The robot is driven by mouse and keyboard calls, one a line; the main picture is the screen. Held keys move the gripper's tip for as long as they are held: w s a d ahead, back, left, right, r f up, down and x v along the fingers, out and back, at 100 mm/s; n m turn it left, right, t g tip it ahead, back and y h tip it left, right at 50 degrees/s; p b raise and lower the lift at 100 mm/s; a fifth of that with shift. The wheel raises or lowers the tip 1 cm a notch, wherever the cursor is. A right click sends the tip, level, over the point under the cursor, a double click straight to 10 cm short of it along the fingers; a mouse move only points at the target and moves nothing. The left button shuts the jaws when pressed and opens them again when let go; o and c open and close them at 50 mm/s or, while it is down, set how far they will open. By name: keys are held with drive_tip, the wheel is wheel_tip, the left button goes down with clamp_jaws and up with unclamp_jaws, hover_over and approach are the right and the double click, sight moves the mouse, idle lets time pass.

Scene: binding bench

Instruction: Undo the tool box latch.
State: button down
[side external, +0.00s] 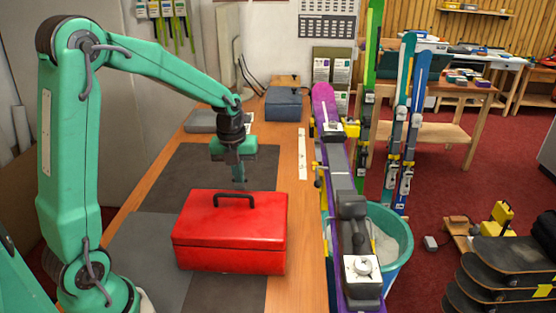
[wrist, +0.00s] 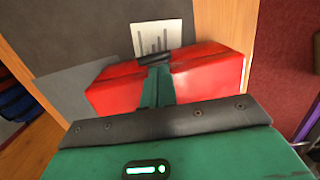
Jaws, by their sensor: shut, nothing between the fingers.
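The red tool box (side external: 229,240) stands on the bench with its lid down and a black handle (side external: 235,197) upright on top. It also shows in the wrist view (wrist: 215,74), partly covered by my gripper. I cannot make out the latch in either view. My gripper (side external: 238,180) points down, shut and empty, near the far edge of the box in the side view. In the wrist view its green finger part (wrist: 158,85) reaches over the box toward a dark piece. Whether the tip touches the box I cannot tell.
Grey mats (side external: 205,165) cover part of the wooden bench (side external: 292,215). A purple ski (side external: 325,105) in clamps runs along the right, with a teal bucket (side external: 398,245) beside it. A blue-grey case (side external: 284,104) stands at the back. A white card (wrist: 157,35) lies beyond the box in the wrist view.

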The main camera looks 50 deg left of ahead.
drive_tip(key=shift+w+a+g, duration=0.5)
idle(0.7)
drive_tip(key=w+a+f+g, duration=0.1)
drive_tip(key=w+a+f, duration=0.4)
drive_tip(key=w+a, duration=0.1)
drive_tip(key=shift+w+a+f+g+h, duration=0.15)
drive_tip(key=shift+w+a+g+h, duration=0.05)
drive_tip(key=shift+g+h, duration=0.2)
idle(0.5)
drive_tip(key=shift+s+d, duration=0.1)
idle(0.4)
